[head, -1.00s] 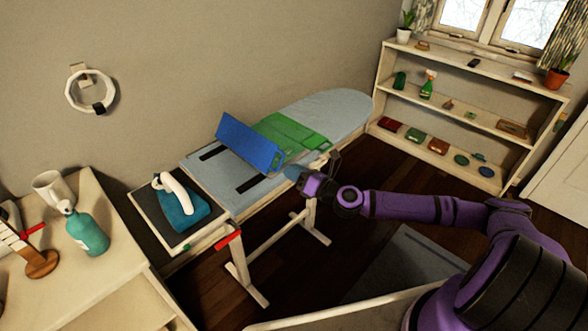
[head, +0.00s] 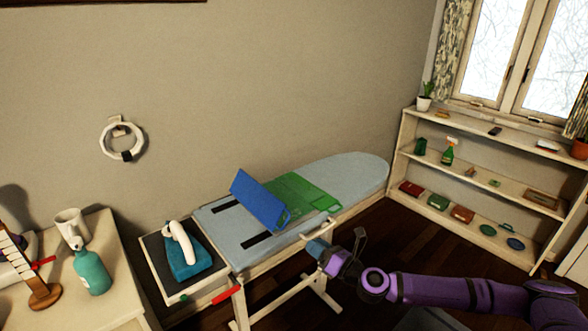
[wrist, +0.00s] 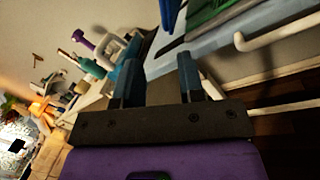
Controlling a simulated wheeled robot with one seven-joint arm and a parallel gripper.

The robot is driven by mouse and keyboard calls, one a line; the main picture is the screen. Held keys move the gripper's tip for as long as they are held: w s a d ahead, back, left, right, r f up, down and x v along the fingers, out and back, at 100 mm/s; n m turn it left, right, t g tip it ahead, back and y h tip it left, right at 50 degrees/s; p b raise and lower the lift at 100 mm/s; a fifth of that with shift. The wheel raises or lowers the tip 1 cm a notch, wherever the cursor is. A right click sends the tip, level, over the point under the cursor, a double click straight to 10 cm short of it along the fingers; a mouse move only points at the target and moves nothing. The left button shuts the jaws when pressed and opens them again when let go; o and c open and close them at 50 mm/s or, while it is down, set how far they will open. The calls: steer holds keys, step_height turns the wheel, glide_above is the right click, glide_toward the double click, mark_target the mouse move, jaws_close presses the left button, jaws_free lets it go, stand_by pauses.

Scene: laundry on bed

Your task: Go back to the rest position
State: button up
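My gripper (head: 318,247) is beside the near edge of the ironing board (head: 345,172), at the end of my purple arm. In the wrist view its two blue-grey fingers (wrist: 158,82) stand apart with nothing between them. A blue folded panel (head: 258,200) stands tilted on the board, with a green cloth (head: 306,192) lying flat behind it. A teal iron with a white handle (head: 186,254) rests on the dark pad at the board's left end.
A cream shelf (head: 470,166) with several small items stands at the right under the window. A white ring (head: 121,141) hangs on the wall. Dark floor lies beyond the board.

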steer(key=s+d+f+n+g+h, duration=0.3)
steer(key=s+f+n+g, duration=0.3)
steer(key=n+g, duration=0.7)
steer(key=s+d+r+n+h, duration=0.2)
steer(key=d+r+n+h, duration=0.5)
steer(key=d+r+n, duration=0.35)
steer(key=s+d+r+n+t+h, duration=0.1)
steer(key=d+r+n+h, duration=0.15)
steer(key=r, duration=0.45)
steer(key=s+d+r+n+h, duration=0.1)
steer(key=s+d+r, duration=0.15)
steer(key=r, duration=0.35)
steer(key=s+d+r+n+t+h, duration=0.1)
steer(key=d+r+n+h, duration=0.15)
steer(key=r, duration=0.45)
steer(key=s+r+n+t+y, duration=0.2)
steer(key=s+r+n+t, duration=0.1)
steer(key=s+r, duration=1.3)
steer(key=shift+s+a+r+n, duration=0.15)
steer(key=shift+s+r+n, duration=0.15)
steer(key=shift+s, duration=0.25)
